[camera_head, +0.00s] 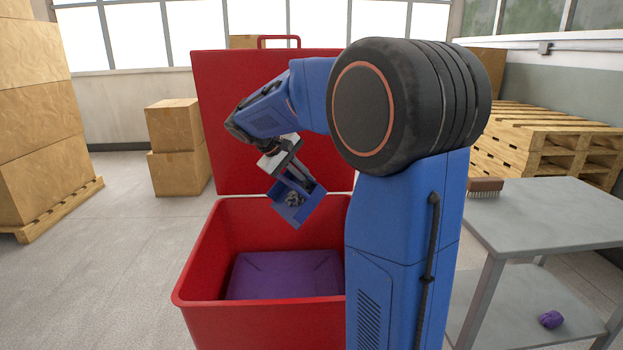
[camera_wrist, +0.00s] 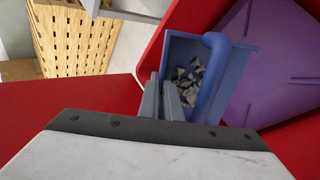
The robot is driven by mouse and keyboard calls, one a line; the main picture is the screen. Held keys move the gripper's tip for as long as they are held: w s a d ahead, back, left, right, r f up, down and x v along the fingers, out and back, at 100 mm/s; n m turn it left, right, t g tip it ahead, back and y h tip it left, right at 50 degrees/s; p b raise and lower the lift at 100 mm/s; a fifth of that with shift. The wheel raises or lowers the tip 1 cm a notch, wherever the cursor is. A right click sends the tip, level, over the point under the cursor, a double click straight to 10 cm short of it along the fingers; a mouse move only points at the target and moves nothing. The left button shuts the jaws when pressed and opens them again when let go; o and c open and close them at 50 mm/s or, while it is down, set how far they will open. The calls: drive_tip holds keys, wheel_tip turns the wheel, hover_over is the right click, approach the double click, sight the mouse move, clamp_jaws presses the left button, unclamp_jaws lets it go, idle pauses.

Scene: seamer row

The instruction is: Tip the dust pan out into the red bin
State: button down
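The dust pan (camera_head: 291,214) is blue and hangs tilted above the open red bin (camera_head: 202,262). Grey debris (camera_head: 294,198) lies in the pan; it also shows in the wrist view (camera_wrist: 187,76), heaped near the pan's inner end. My gripper (camera_head: 283,172) holds the pan up in the air. In the wrist view its grey fingers (camera_wrist: 162,98) are close together at the pan (camera_wrist: 240,62), beside the curved blue handle (camera_wrist: 213,75). The exact contact is partly hidden. A purple surface (camera_head: 285,275) lies inside the bin below the pan.
The bin's red lid (camera_head: 235,120) stands upright behind the pan. A grey table (camera_head: 560,210) at right bears a brush (camera_head: 485,184), with a purple crumpled thing (camera_head: 551,319) on its lower shelf. Pallets and cartons stand behind.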

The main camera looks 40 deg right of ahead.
drive_tip(key=shift+w+a+r+h, duration=0.1)
drive_tip(key=shift+a+r+h, duration=0.15)
drive_tip(key=shift+a+h, duration=0.7)
drive_tip(key=shift+w+a+r+h, duration=0.1)
drive_tip(key=shift+a+r+h, duration=0.15)
drive_tip(key=shift+a+h, duration=0.7)
drive_tip(key=shift+s+d+y, duration=0.15)
drive_tip(key=shift+d+y, duration=0.15)
drive_tip(key=shift+y, duration=0.1)
drive_tip(key=shift+d+f+y, duration=0.2)
drive_tip(key=shift+d+y, duration=0.55)
drive_tip(key=shift+d+f+y, duration=0.15)
drive_tip(key=shift+d+y, duration=0.6)
drive_tip(key=d+f+y, duration=0.3)
drive_tip(key=d+y, duration=0.3)
drive_tip(key=y, duration=0.2)
drive_tip(key=shift+s+d+t, duration=0.25)
drive_tip(key=shift+t, duration=0.05)
drive_tip(key=shift+s+f, duration=0.1)
drive_tip(key=shift+s, duration=0.05)
